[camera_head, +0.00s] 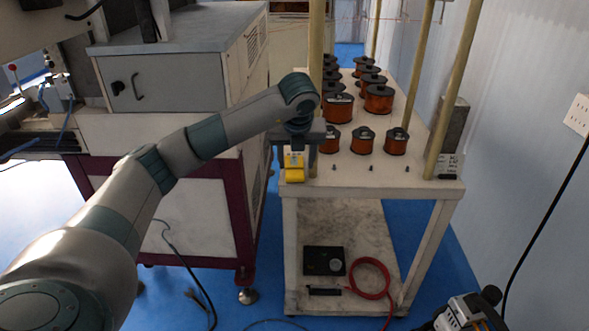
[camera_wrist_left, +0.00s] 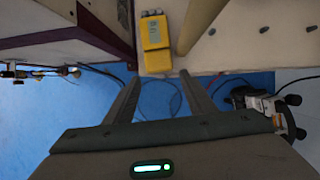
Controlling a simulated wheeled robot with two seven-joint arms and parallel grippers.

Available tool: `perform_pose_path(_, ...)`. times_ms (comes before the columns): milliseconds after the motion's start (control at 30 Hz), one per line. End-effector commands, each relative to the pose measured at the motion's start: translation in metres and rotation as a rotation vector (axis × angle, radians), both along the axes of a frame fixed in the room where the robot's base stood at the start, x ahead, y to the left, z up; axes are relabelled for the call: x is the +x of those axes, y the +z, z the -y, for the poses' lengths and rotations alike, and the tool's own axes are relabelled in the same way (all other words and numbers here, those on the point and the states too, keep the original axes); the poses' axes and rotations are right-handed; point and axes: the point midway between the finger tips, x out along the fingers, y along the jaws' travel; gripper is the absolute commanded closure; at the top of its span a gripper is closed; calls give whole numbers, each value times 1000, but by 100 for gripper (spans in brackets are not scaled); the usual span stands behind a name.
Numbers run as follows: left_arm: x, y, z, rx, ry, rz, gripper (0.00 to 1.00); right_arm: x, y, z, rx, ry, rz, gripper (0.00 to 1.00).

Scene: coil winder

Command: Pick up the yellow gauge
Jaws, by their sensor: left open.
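The yellow gauge (camera_head: 294,172) is a small yellow block with a grey face, at the front left corner of the white table's top (camera_head: 350,176). In the left wrist view the gauge (camera_wrist_left: 155,46) lies just beyond my fingertips, roughly centred between them. My left gripper (camera_head: 297,144) is over that corner, and its arm hides part of the table. In the left wrist view my left gripper (camera_wrist_left: 158,80) is open, with nothing between its fingers. I do not see my right gripper.
Several copper coils (camera_head: 363,140) stand on the table behind and right of the gauge. A pale post (camera_head: 317,95) rises close to my left gripper. A grey cabinet (camera_head: 165,80) stands left. A red cable (camera_head: 370,272) lies on the lower shelf. A grey-black device (camera_head: 466,314) is lower right.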

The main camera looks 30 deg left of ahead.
Motion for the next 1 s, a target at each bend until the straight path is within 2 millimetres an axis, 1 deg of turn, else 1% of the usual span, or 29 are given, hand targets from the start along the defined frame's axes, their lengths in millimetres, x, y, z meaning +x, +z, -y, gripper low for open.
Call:
perform_pose_path(100, 4, -14, -3, -1, 1, -2, 50, 1, -5, 0, 0, 0, 0, 69)
perform_pose_path(200, 7, -20, -5, 0, 1, -1, 50, 5, -6, 0, 0, 1, 7, 69)
perform_pose_path(367, 8, -22, -5, 0, 0, 0, 50, 9, -8, 1, -1, 1, 8, 69)
perform_pose_path(600, 8, -22, -6, 0, 0, 0, 50, 6, -7, 1, 0, 1, 7, 69)
perform_pose_path(767, 11, -31, -9, -1, 0, -3, 50, 5, -6, 0, 1, 0, 10, 69)
perform_pose_path(867, 15, -41, -13, -1, 2, -3, 50, -4, -22, 3, -2, -2, -6, 69)
perform_pose_path(1000, 22, -58, -17, -2, 0, -2, 50, -5, -30, 3, -1, -2, -3, 69)
